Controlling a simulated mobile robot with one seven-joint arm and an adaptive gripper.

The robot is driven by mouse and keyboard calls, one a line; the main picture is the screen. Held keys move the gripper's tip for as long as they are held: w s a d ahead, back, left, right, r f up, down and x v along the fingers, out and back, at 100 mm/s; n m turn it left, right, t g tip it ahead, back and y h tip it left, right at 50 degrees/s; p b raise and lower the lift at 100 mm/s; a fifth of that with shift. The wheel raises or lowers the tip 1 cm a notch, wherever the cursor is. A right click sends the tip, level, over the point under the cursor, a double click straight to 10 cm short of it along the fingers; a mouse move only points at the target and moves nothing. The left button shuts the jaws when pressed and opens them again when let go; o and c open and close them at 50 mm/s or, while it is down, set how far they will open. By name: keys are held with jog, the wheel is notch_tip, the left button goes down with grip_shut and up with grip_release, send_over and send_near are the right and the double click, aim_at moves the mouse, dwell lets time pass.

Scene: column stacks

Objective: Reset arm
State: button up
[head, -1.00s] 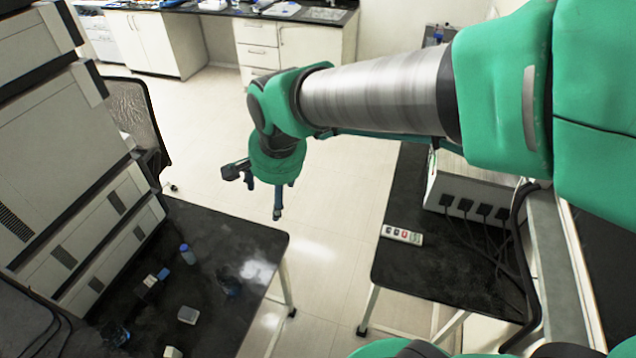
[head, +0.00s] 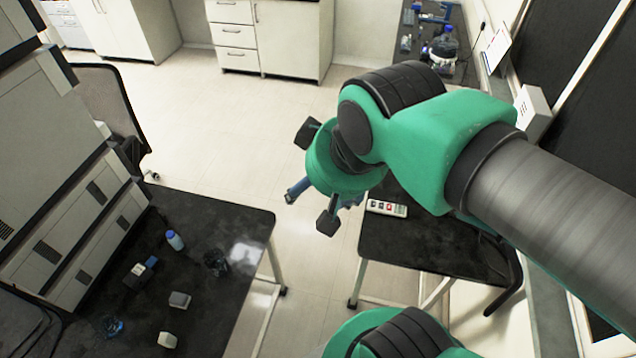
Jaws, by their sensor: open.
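My gripper (head: 312,208) is in the middle of the head view, at the end of my green and grey arm. It is open and nothing shows between its fingers. It hangs above the floor gap between two black-topped tables. Part of it is hidden behind the green wrist.
The left black table (head: 215,285) holds a blue-capped bottle (head: 175,240), small boxes and a tall white instrument stack (head: 60,190). The right black table (head: 420,245) holds a power strip (head: 387,208). An office chair (head: 110,110) stands at left. The floor (head: 235,150) beyond is clear.

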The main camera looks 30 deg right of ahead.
notch_tip(320, 180, down, 7)
jog(key=b, duration=0.7)
